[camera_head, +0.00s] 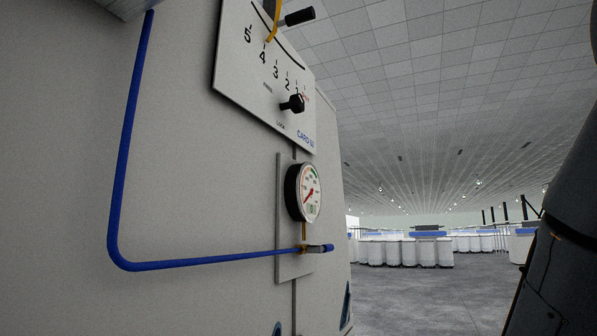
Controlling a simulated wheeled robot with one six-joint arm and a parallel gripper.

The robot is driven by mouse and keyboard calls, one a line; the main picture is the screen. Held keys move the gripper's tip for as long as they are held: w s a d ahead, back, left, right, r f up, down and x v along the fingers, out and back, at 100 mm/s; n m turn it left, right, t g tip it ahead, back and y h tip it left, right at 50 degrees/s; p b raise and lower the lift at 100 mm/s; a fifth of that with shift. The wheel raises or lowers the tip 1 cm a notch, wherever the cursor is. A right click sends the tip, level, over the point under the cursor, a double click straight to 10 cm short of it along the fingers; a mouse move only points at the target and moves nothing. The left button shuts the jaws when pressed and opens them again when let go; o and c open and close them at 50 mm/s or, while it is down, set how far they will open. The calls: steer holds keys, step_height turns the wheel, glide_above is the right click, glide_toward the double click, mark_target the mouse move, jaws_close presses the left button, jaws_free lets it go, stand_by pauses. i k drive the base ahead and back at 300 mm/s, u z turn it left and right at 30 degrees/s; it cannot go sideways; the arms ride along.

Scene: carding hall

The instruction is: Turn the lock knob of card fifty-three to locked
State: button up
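A small black knob (293,103) sticks out from the lower part of a white panel (240,80) on the grey machine wall. Small lettering that looks like LOCK stands below it, and other small lettering stands up and left of it. Which mark the knob points at is too small to tell. Blue lettering at the panel's lower right starts with CARD; its number is hard to read. My gripper is not in view. A dark part at the right edge (565,230) looks like my own arm, well apart from the knob.
A yellow lever with a black handle (299,17) juts out above the knob by a number scale. Below are a round gauge (309,190) and a blue pipe (190,264) with a small valve. Open floor (410,300) lies right, with white cans (425,252) far behind.

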mark_target(296, 103)
steer(key=u, duration=0.55)
steer(key=k, duration=0.7)
steer(key=u, duration=0.3)
